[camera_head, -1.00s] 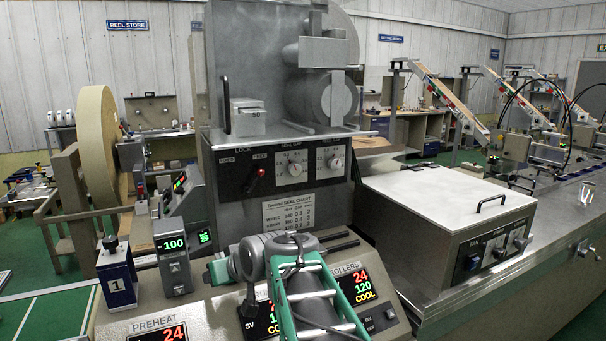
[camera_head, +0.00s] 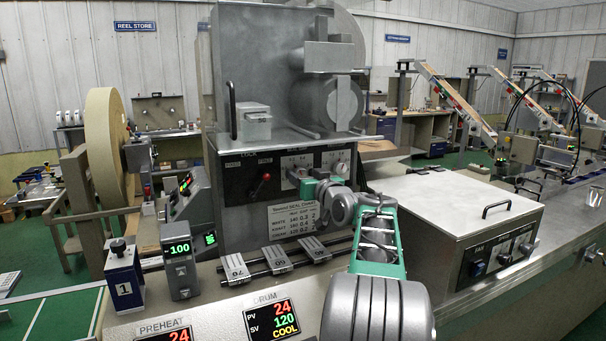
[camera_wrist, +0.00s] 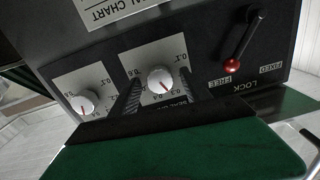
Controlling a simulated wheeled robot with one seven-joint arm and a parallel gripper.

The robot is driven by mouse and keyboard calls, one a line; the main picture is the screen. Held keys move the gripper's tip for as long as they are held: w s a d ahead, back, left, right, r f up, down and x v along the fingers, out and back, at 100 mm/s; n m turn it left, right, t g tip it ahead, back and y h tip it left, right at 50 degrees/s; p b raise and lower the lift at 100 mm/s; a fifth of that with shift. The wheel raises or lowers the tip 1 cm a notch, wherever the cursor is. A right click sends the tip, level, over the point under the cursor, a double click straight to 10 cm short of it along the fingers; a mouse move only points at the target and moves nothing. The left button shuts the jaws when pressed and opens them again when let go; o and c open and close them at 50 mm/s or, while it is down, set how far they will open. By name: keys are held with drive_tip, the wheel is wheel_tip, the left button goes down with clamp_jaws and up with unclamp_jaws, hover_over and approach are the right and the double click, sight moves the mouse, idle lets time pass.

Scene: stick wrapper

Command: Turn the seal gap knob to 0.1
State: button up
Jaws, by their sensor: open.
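The dark control panel under the machine holds two white dials with knobs. In the wrist view, which is upside down, the nearer white knob (camera_wrist: 160,79) has a red pointer mark toward the lower right, near small numbers I cannot read surely. Part of a "SEAL" label shows beside it. A second knob (camera_wrist: 86,103) sits on the left dial. My gripper (camera_wrist: 161,84) is open, its dark fingers on either side of the nearer knob; contact is not clear.
A lock lever with a red ball (camera_wrist: 232,66) is close to the gripper, marked FREE and FIXED; it also shows in the head view (camera_head: 266,177). The seal chart (camera_head: 293,216) is below the panel. A grey box with a handle (camera_head: 453,210) stands at right.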

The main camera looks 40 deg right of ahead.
drive_tip(key=shift+c, duration=0.4)
clamp_jaws()
drive_tip(key=shift+f+n+b, duration=0.15)
drive_tip(key=shift+n+b, duration=0.15)
drive_tip(key=shift+b, duration=0.4)
drive_tip(key=shift+a+n+b, duration=0.15)
drive_tip(key=shift+n+b, duration=7.9)
drive_tip(key=shift+n, duration=0.45)
